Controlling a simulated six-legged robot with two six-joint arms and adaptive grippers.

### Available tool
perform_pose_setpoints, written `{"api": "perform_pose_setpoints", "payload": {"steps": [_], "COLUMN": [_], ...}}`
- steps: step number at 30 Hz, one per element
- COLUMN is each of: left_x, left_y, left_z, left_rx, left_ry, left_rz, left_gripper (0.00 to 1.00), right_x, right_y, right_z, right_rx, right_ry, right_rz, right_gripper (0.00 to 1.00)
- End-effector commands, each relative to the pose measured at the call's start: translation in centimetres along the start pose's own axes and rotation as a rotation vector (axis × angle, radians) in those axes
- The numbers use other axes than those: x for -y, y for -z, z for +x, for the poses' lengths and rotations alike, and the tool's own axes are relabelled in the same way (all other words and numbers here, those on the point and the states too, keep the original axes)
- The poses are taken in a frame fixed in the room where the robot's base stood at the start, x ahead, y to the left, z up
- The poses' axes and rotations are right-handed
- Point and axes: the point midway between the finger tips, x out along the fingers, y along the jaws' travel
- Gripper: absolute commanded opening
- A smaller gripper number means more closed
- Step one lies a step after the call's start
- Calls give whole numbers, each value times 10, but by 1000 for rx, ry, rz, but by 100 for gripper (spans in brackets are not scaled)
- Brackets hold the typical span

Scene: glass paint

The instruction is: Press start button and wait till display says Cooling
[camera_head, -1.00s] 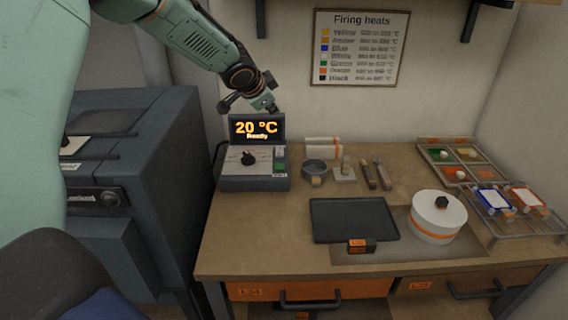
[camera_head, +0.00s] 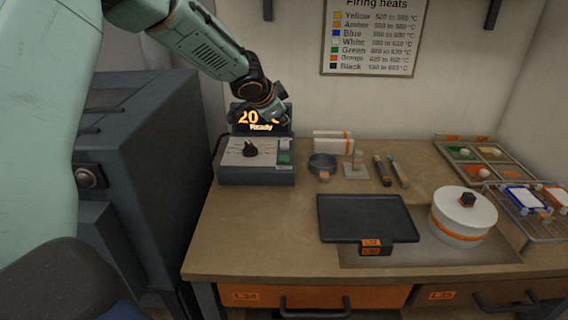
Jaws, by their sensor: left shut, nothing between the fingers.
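The controller box (camera_head: 256,175) stands at the back left of the workbench. Its display (camera_head: 244,128) reads "20" and "Ready" in orange, with the rest of the top line covered by my gripper. A black knob (camera_head: 250,149) is on its top face. A green button (camera_head: 284,158) sits at the right of that face, below a pale switch-like part (camera_head: 284,144). My left gripper (camera_head: 283,118) is shut and empty, in front of the display's right side and above the green button, apart from it in the picture. My right gripper is not in view.
A dark tray (camera_head: 366,218), a white lidded pot (camera_head: 463,215), a small dark bowl (camera_head: 322,164) and tools (camera_head: 390,170) stand on the bench (camera_head: 245,225). A colour tray (camera_head: 473,158) and a wire rack (camera_head: 530,222) are at right. A dark cabinet (camera_head: 150,170) stands left.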

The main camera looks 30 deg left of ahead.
Motion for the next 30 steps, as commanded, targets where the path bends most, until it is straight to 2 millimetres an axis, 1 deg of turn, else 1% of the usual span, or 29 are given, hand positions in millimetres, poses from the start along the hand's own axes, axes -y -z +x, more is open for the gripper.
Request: {"api": "perform_pose_setpoints", "payload": {"steps": [11, 16, 20, 30], "left_x": [1, -1, -6, -24], "left_y": [2, 0, -6, -24], "left_z": [2, 7, 14, 39], "left_rx": [0, -1, 0, 0], "left_ry": [1, 1, 1, 0], "left_rz": [1, 1, 1, 1], "left_gripper": [0, 0, 0, 0], "right_x": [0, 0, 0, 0], "right_y": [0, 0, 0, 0], "right_z": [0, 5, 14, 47], "right_rx": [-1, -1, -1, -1], "right_ry": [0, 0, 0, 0], "right_rz": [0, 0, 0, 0], "right_gripper": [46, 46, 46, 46]}}
